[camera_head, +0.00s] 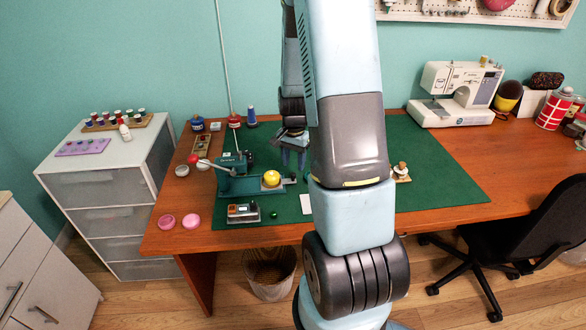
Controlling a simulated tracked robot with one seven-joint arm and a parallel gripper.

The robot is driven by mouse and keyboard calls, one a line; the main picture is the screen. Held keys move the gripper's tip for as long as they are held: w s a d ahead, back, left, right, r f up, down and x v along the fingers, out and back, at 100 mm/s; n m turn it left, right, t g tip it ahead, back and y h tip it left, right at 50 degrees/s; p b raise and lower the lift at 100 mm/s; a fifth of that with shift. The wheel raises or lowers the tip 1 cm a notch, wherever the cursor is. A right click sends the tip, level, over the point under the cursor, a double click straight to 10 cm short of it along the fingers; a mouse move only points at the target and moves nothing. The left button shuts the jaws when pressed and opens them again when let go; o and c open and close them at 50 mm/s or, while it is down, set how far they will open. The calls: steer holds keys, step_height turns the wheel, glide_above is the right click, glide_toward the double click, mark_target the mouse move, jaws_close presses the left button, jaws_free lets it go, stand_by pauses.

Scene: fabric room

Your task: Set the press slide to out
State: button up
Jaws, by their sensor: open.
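The teal press (233,165) stands on the green cutting mat at the left part of the desk. Its lever ends in a red ball (193,159) at the left. A low teal slide base (240,187) runs to the right from under the press, with a round yellow piece (271,178) at its right end. Whether the slide is in or out is too small to tell. My gripper (294,163) is open and empty, pointing down above the mat, just behind and to the right of the yellow piece, apart from it. My arm hides the middle of the desk.
A small grey device (243,212) sits in front of the press. Pink discs (191,221) lie at the desk's left front. A sewing machine (458,95) stands at the right. The mat's right part (440,180) is mostly clear.

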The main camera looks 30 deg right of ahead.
step_height(320, 180, up, 10)
steer(key=shift+f, duration=0.2)
stand_by(0.6)
steer(key=s+a+r+n+t, duration=0.1)
steer(key=s+a+r+n, duration=0.25)
steer(key=r, duration=0.35)
steer(key=s+a+r+n+t, duration=0.2)
steer(key=s+a+r, duration=0.25)
steer(key=r, duration=0.35)
steer(key=s+a+r+n+t, duration=0.1)
steer(key=s+a+r+n, duration=0.2)
steer(key=s, duration=0.3)
steer(key=s+a+r+n+t, duration=0.1)
steer(key=s+a+r+n, duration=0.2)
steer(key=s, duration=0.4)
steer(key=shift+a+r+t, duration=0.3)
steer(key=shift+a+r, duration=0.35)
steer(key=shift+r, duration=0.05)
